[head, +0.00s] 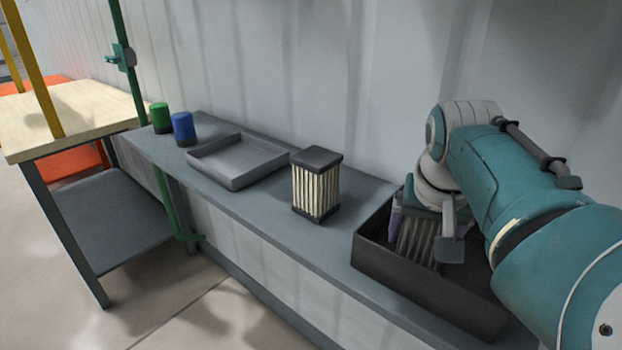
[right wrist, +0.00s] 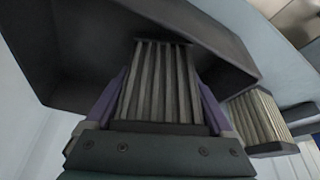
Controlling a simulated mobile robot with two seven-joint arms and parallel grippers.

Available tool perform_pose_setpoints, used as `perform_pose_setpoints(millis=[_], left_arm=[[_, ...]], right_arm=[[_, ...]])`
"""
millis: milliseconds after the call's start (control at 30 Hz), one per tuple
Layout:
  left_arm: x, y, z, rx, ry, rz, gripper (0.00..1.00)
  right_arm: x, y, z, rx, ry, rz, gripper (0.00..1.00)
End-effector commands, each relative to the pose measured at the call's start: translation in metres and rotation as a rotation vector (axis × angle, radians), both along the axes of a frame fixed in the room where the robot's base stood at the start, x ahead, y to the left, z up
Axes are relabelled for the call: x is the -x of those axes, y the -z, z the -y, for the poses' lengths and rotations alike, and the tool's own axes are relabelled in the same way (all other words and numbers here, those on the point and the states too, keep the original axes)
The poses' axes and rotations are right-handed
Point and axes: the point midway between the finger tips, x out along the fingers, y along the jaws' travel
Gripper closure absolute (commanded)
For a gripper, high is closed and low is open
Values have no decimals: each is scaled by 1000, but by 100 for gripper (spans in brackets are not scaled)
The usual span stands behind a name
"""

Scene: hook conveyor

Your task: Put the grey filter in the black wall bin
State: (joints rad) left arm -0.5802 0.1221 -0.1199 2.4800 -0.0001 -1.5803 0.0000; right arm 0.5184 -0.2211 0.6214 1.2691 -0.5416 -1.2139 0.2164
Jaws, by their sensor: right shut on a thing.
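The grey filter (head: 417,240) is a pleated block held between the fingers of my right gripper (head: 425,232). It is inside the walls of the black bin (head: 400,283) at the right end of the wall shelf. In the right wrist view the grey filter (right wrist: 160,85) sits between the two purple finger pads, with the black bin (right wrist: 75,60) around it. I cannot tell whether the filter touches the bin floor. My left gripper is not in view.
A cream pleated filter with dark caps (head: 316,185) stands on the shelf left of the bin. Further left are a shallow grey tray (head: 235,160), a blue can (head: 183,129) and a green can (head: 160,118). A wooden-topped table (head: 70,118) stands at far left.

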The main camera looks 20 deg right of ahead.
Motion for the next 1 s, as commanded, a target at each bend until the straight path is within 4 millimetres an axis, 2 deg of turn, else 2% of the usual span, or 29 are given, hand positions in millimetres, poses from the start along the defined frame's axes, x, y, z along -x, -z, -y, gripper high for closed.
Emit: perform_pose_setpoints(millis=[400,433,500,800,1000], left_arm=[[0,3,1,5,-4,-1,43],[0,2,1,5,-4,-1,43],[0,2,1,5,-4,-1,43],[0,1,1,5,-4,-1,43],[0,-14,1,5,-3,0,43]], right_arm=[[0,5,0,0,0,0,76],[0,5,0,0,0,0,9],[0,4,0,0,0,0,2],[0,3,0,-1,0,1,0],[0,-14,1,0,-1,0,0]])
